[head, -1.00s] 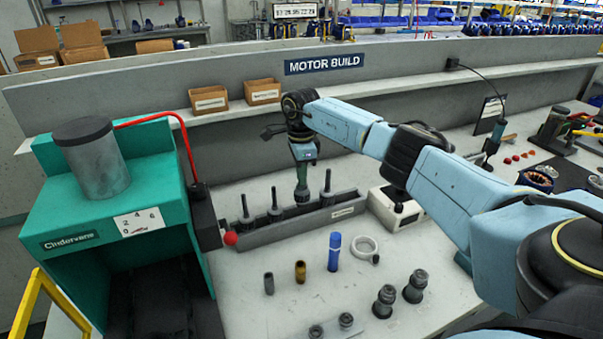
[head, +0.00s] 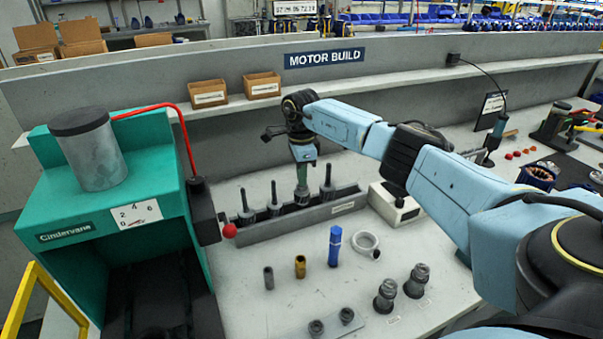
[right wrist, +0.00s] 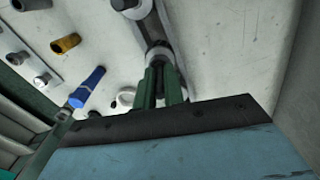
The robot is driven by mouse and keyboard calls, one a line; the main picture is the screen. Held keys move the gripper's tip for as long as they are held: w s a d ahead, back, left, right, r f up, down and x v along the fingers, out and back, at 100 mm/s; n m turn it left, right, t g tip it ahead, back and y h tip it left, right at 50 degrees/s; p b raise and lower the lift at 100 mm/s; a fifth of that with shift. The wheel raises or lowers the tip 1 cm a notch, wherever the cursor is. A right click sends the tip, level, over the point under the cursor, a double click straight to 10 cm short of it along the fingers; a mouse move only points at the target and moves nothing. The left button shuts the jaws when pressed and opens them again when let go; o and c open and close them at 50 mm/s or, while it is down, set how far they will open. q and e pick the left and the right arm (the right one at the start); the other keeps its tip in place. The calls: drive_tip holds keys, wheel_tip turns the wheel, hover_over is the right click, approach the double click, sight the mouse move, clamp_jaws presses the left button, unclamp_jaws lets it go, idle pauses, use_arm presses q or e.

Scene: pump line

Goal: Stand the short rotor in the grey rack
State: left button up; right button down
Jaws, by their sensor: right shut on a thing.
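The grey rack (head: 290,222) is a long, low trough on the bench. Several dark rotors with upright shafts stand in it, such as the left one (head: 246,214) and the right one (head: 327,188). My right gripper (head: 302,188) points down over the rack between the rotors, its green fingers shut on a rotor (head: 302,198). That rotor's lower part is hidden by the rack's front wall, so I cannot tell whether it is seated. In the right wrist view, the green fingers (right wrist: 160,88) close around the grey rotor (right wrist: 160,55). My left gripper is not in view.
A teal press (head: 110,215) with a red-knobbed lever stands left of the rack. A white box (head: 394,204) is close at its right. A blue cylinder (head: 335,246), a pale ring (head: 365,243) and several small metal parts stand in front.

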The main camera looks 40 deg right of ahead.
drive_tip(key=shift+f+b, duration=0.55)
drive_tip(key=shift+f, duration=0.25)
drive_tip(key=c, duration=1.2)
unclamp_jaws()
drive_tip(key=shift+o, duration=0.2)
wheel_tip(320, 180, up, 6)
drive_tip(key=p, duration=0.5)
